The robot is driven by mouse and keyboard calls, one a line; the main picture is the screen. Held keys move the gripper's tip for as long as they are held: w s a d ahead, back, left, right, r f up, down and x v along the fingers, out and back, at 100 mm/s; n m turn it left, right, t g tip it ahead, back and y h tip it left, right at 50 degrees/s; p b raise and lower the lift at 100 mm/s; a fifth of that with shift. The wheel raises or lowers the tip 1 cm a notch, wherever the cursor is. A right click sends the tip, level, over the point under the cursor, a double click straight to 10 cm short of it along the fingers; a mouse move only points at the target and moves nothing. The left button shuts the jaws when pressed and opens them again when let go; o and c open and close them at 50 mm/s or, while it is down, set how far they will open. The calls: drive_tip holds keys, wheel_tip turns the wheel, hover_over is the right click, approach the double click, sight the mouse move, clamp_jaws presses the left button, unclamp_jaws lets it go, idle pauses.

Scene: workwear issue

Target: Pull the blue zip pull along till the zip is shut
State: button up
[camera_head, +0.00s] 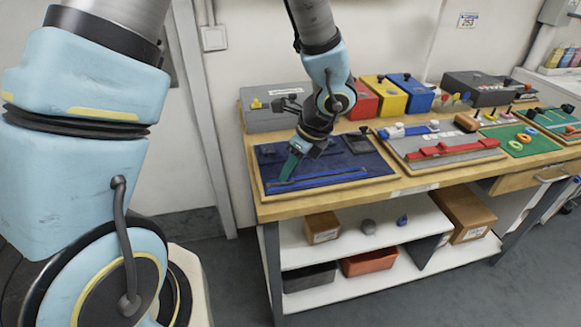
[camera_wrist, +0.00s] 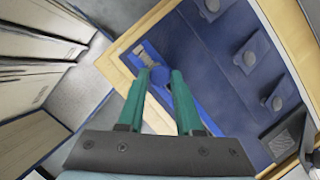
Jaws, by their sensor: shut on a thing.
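The zip board (camera_head: 372,166) is a dark blue fabric panel in a wooden frame at the near left of the bench. A brighter blue zip strip (camera_head: 335,177) runs along its front edge. My gripper (camera_head: 289,172) reaches down to the left end of this strip. In the wrist view, the teal fingers of my gripper (camera_wrist: 162,78) are shut on the blue zip pull (camera_wrist: 158,73), which shows between the fingertips. A pale end piece of the zip (camera_wrist: 139,57) lies just beyond the pull. The fingers hide part of the zip strip; how far its two sides are joined cannot be told.
Dark tabs with round buttons (camera_wrist: 249,58) sit on the panel's other side. A grey board with a red strap (camera_head: 455,148) lies to the right of the zip board. Red, yellow and blue boxes (camera_head: 392,97) stand behind. The bench's left edge is close to my gripper.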

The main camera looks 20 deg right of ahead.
clamp_jaws()
idle(0.8)
